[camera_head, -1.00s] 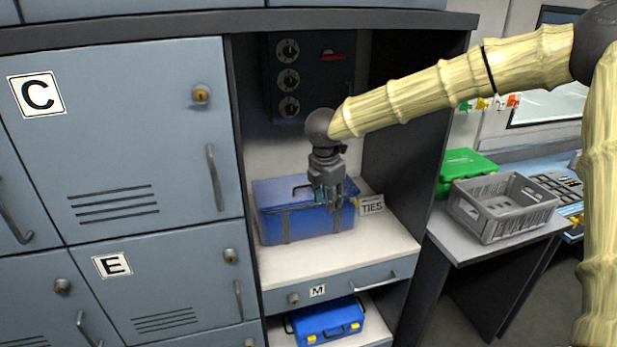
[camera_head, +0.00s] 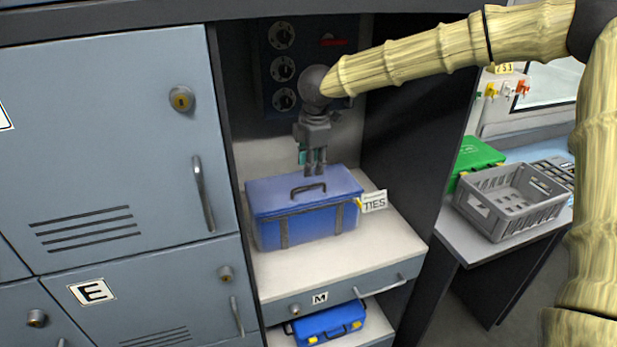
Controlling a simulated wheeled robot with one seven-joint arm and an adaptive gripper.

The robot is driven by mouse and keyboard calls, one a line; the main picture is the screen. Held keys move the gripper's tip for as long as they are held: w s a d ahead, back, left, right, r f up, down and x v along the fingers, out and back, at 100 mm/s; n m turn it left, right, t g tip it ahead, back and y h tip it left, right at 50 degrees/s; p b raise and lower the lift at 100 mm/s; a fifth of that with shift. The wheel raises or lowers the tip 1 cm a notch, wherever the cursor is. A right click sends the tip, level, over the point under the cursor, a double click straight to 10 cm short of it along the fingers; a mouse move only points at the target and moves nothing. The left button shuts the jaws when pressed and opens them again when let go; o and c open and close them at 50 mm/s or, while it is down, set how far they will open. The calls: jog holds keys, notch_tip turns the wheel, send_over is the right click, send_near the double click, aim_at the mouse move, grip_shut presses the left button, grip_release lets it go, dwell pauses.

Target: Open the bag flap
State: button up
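The blue bag (camera_head: 325,222) sits on the white shelf in the open bay, with dark straps down its front. Its flap (camera_head: 270,191) lies closed on top, with a dark handle (camera_head: 308,189) standing up from it. A white tag reading TIES (camera_head: 373,202) is at the bag's right side. My gripper (camera_head: 314,172) hangs pointing down just above and behind the handle, apart from the bag as far as I can see. Its fingers look close together, but whether they are fully shut is too small to tell. Nothing shows held in it.
A dark panel with knobs (camera_head: 283,70) is on the bay's back wall. Lockers with handles (camera_head: 120,150) stand at left. A drawer marked M (camera_head: 345,290) is below the shelf, above a smaller blue case (camera_head: 328,325). A grey crate (camera_head: 510,205) and green box (camera_head: 475,158) stand at right. The shelf's front is bare.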

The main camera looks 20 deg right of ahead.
aim_at(309, 187)
jog(key=f, duration=0.2)
jog(key=w+f+p, duration=0.1)
jog(key=f, duration=0.1)
jog(key=f+p, duration=0.1)
jog(key=f, duration=0.2)
jog(key=shift+w+f, duration=0.1)
jog(key=shift+w, duration=0.15)
grip_shut()
